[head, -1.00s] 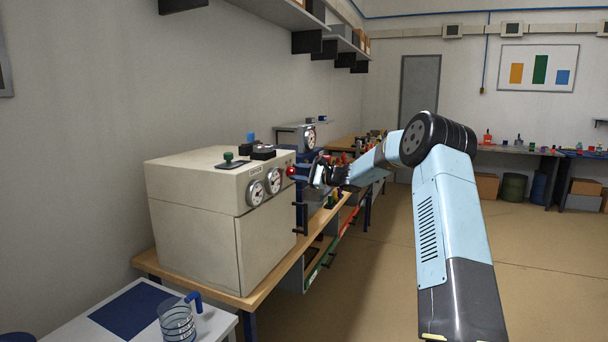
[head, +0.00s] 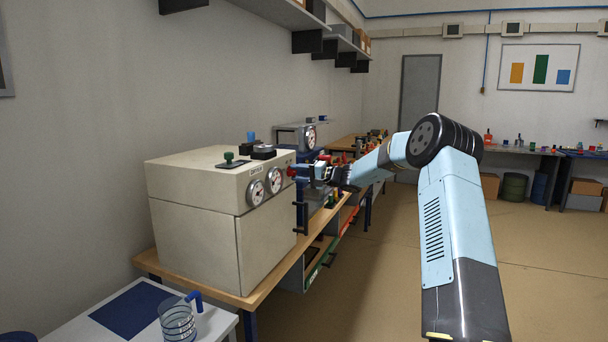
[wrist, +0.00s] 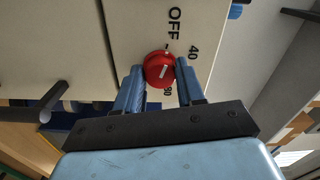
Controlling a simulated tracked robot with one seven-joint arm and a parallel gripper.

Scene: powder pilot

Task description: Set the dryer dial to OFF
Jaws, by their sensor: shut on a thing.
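The dryer (head: 195,215) is the large beige box on the wooden bench in the head view. Its red dial (wrist: 159,69) has a white pointer mark and sits on the beige front panel; it also shows at the right end of the front in the head view (head: 292,171). My gripper (wrist: 160,76) is shut on the dial, one blue finger on each side.
Two round gauges (head: 265,186) sit left of the dial on the front. A black handle (wrist: 36,108) juts out at the left in the wrist view. The floor to the right is clear.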

